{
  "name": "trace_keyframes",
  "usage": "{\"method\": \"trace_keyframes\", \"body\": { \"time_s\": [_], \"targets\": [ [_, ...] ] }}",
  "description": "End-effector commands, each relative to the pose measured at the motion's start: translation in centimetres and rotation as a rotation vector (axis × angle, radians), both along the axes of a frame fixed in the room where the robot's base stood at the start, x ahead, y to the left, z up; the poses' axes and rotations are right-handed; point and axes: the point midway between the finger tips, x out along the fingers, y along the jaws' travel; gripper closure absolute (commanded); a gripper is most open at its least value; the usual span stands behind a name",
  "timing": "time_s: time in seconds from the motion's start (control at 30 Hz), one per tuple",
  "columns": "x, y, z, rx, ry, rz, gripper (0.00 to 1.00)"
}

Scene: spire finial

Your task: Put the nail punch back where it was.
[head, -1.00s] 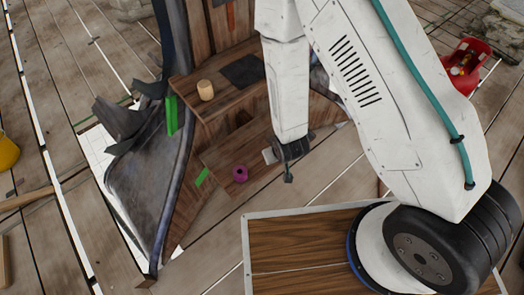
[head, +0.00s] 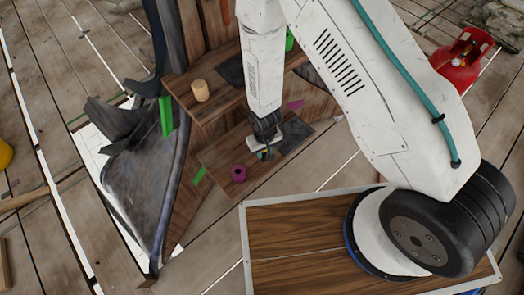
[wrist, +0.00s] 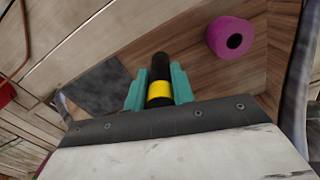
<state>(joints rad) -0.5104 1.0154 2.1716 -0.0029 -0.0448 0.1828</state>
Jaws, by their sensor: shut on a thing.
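My gripper (wrist: 160,90) has teal fingers shut on a dark rod with a yellow band, which I take for the nail punch (wrist: 159,88). In the head view, my gripper (head: 266,153) hangs over the lower wooden step (head: 225,155), right of a purple ring (head: 238,174). The punch is too small to make out clearly there. In the wrist view, the purple ring (wrist: 230,38) is up and right of the fingers, and a dark grey patch (wrist: 98,88) is to their left. I cannot tell whether the punch touches the step.
A pale wooden cylinder (head: 200,91) stands on the upper step. Green strips (head: 166,116) and a pink strip (head: 295,104) mark the woodwork. Grey curved sheeting (head: 145,185) flanks the steps on the left. A red container (head: 463,62) stands far right on the planks.

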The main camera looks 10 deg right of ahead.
Motion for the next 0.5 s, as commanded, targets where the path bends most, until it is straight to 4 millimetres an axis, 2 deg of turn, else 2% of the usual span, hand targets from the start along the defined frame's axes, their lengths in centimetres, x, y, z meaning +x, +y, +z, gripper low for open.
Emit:
{"method": "trace_keyframes", "body": {
  "time_s": [0.27,0.5],
  "targets": [
    [2.0,0.6,-0.2,0.001,-0.002,-0.001,1.0],
    [1.8,0.5,-3.6,0.0,0.001,0.0,1.0]
  ]
}}
